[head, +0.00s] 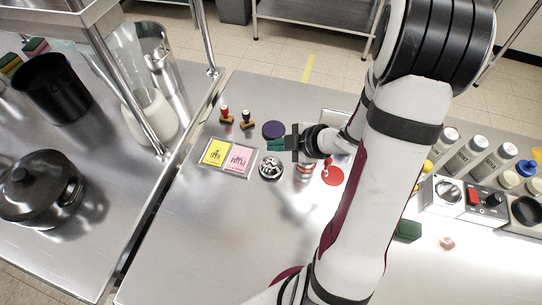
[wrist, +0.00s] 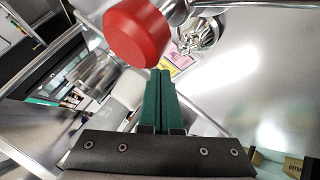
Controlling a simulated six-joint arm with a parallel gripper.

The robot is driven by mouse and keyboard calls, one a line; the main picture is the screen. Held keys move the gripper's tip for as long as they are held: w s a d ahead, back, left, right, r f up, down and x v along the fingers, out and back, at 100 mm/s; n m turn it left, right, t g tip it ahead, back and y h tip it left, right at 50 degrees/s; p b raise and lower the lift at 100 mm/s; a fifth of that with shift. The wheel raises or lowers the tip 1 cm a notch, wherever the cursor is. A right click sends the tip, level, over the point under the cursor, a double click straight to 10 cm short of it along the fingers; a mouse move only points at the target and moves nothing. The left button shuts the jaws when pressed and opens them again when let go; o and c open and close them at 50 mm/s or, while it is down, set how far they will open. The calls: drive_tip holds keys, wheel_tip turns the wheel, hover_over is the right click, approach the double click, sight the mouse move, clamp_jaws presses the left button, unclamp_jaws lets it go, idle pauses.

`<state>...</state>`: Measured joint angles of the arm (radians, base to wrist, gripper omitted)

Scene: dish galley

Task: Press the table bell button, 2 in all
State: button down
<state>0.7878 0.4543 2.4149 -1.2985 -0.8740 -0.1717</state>
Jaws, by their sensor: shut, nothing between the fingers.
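A shiny silver piece that seems to be the same bell shows at the top of the wrist view (wrist: 203,34). Its button is too small to make out. My gripper (head: 272,146) has green fingers and points left, appearing just behind the bell in the head view. In the wrist view the fingers (wrist: 159,84) are pressed together with nothing between them. I see no contact with the bell; the height gap is unclear.
A red round knob (wrist: 137,32) on a metal stem is close to the fingers. Two stamps (head: 246,119), a purple disc (head: 273,129) and the card tray (head: 228,157) lie nearby. Bottles and a control box (head: 462,197) stand right.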

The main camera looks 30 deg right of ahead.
wheel_tip(320, 180, up, 3)
drive_tip(key=shift+f, duration=0.1)
idle(0.7)
drive_tip(key=d+r+m+g+h, duration=0.1)
drive_tip(key=d+r+m+h, duration=0.4)
drive_tip(key=r+m+h, duration=0.4)
drive_tip(key=s+a+m+g+y, duration=0.6)
drive_tip(key=s+a+m, duration=0.5)
drive_tip(key=s+a, duration=0.9)
drive_tip(key=shift+r+g+y, duration=0.15)
drive_tip(key=shift+g+y, duration=0.15)
drive_tip(key=shift+g, duration=0.4)
drive_tip(key=shift+s, duration=0.1)
